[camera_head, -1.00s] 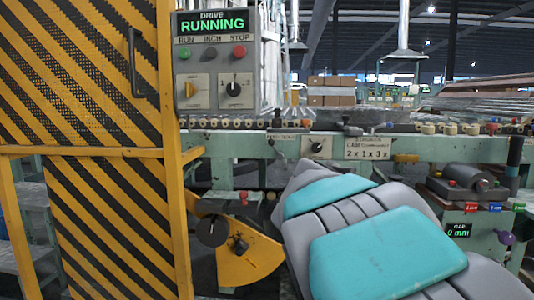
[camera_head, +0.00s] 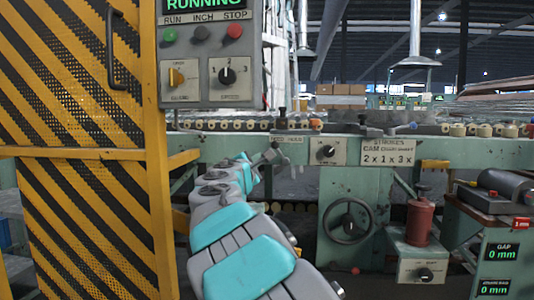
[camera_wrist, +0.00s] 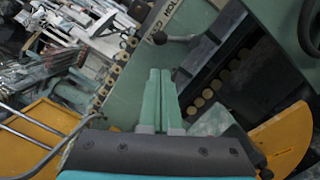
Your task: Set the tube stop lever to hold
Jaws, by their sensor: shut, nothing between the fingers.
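The stop lever (camera_head: 271,154) is a small grey handle on the green machine rail, just below and left of a small label plate (camera_head: 287,139). In the wrist view the lever (camera_wrist: 180,39) shows as a grey rod with a dark ball end, below a label that partly reads "HOL". My gripper (camera_wrist: 160,72) has its two pale green fingers together, with nothing between them. Its tips appear short of the lever and apart from it. In the head view my gripper (camera_head: 244,160) is left of the lever, and its fingertips are hard to make out.
A yellow-black striped guard (camera_head: 85,190) stands at left, with a control box (camera_head: 210,60) reading RUNNING beside it. Rollers (camera_head: 220,125) line the rail top. A dial (camera_head: 327,151), handwheel (camera_head: 348,220) and red cylinder (camera_head: 419,218) are to the right. A yellow plate (camera_wrist: 282,140) shows in the wrist view.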

